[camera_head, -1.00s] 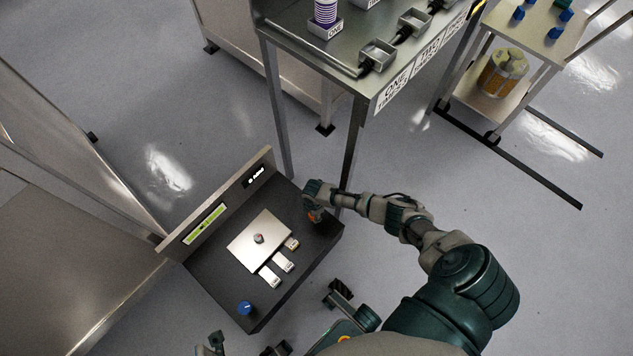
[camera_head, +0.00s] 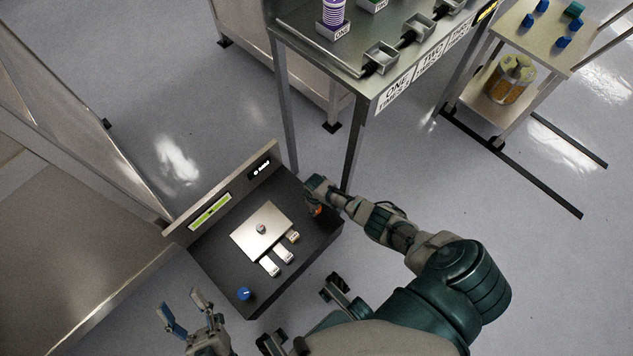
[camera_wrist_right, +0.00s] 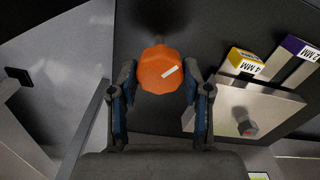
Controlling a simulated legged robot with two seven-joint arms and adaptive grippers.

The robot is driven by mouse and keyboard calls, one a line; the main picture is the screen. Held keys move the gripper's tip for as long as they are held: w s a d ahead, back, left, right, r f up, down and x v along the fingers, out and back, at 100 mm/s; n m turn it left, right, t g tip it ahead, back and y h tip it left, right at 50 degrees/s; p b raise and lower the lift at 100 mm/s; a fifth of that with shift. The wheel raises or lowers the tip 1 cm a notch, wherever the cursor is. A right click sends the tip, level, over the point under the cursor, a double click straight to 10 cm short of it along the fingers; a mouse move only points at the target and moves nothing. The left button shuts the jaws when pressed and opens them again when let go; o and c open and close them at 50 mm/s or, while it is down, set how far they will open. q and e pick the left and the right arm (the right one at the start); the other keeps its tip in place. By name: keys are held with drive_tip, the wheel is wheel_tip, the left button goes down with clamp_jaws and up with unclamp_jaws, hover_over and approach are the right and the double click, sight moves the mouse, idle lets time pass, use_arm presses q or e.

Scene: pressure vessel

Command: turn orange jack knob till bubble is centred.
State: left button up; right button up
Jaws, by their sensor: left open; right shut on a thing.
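The orange jack knob (camera_wrist_right: 161,70) sits between the fingers of my right gripper (camera_wrist_right: 161,88) in the right wrist view, with a white mark on its face. In the head view the right gripper (camera_head: 317,200) is at the right end of the dark console (camera_head: 220,262), shut on the knob, which is mostly hidden there. The green level display (camera_head: 210,211) is on the upright back panel; its bubble is too small to place exactly. My left gripper (camera_head: 186,316) is open and empty, in front of the console at lower left.
A blue knob (camera_head: 244,294) is at the console's near left corner. A metal plate (camera_head: 262,232) with a small post and several labelled blocks lies mid-console. A steel table (camera_head: 345,62) and a cart (camera_head: 535,40) stand behind.

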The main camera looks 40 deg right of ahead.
use_arm(q)
drive_tip(key=shift+w+f, duration=0.25)
drive_tip(key=shift+w, duration=0.1)
use_arm(e)
drive_tip(key=shift+w+m, duration=0.1)
drive_tip(key=shift+m, duration=0.4)
drive_tip(key=o, duration=1.2)
drive_tip(key=shift+c, duration=0.2)
use_arm(q)
drive_tip(key=shift+s, duration=0.1)
use_arm(e)
drive_tip(key=shift+r, duration=0.1)
drive_tip(key=shift+r, duration=0.25)
wheel_tip(320, 180, up, 11)
